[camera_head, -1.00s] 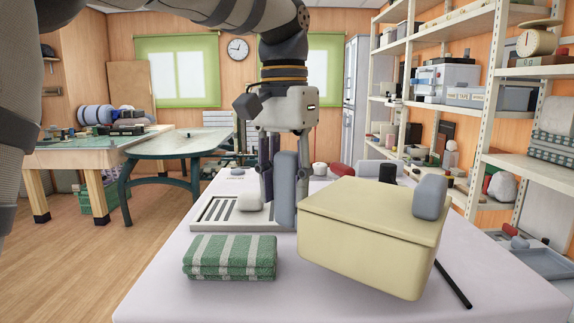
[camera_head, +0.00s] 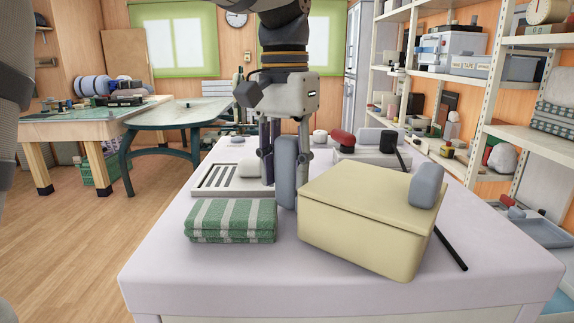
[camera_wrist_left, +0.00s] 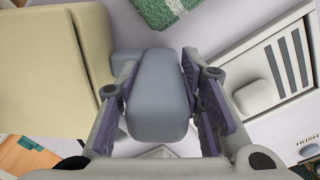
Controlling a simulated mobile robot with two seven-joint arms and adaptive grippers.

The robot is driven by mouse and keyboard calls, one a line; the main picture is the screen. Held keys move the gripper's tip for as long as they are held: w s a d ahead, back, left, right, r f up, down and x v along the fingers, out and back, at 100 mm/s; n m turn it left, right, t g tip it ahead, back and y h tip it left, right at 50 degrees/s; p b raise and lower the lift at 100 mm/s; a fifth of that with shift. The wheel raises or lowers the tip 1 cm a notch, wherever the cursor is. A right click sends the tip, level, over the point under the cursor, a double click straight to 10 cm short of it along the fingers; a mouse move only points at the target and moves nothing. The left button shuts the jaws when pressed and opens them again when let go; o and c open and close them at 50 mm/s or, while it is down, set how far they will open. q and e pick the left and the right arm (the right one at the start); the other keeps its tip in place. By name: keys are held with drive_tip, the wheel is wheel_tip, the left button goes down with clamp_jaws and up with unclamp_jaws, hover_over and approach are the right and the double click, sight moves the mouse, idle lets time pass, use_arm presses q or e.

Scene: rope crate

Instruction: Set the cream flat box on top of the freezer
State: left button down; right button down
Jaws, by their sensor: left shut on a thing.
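The cream flat box (camera_head: 362,228) is at the right front in the head view, over the white top (camera_head: 205,278) that I take to be the freezer. It has a grey-blue handle on each side; the right handle (camera_head: 426,186) is free. My left gripper (camera_head: 284,172) points down at the box's left side, shut on the left handle (camera_wrist_left: 160,95), which a short bracket joins to the box in the wrist view (camera_wrist_left: 45,75). The box looks slightly tilted. I cannot tell whether its underside touches the top. My right gripper is not in view.
A striped green towel (camera_head: 232,220) lies left of the box. Behind it is a slotted tray (camera_head: 214,178) with a white lump. A black rod (camera_head: 451,250) lies to the right, with small items farther back. Shelves (camera_head: 535,140) stand at the right. The front left top is clear.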

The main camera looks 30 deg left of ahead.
use_arm(q)
drive_tip(key=shift+f, duration=0.25)
drive_tip(key=c, duration=1)
unclamp_jaws()
drive_tip(key=shift+c, duration=0.2)
wheel_tip(320, 180, up, 12)
drive_tip(key=shift+a+f, duration=0.1)
drive_tip(key=shift+a, duration=0.05)
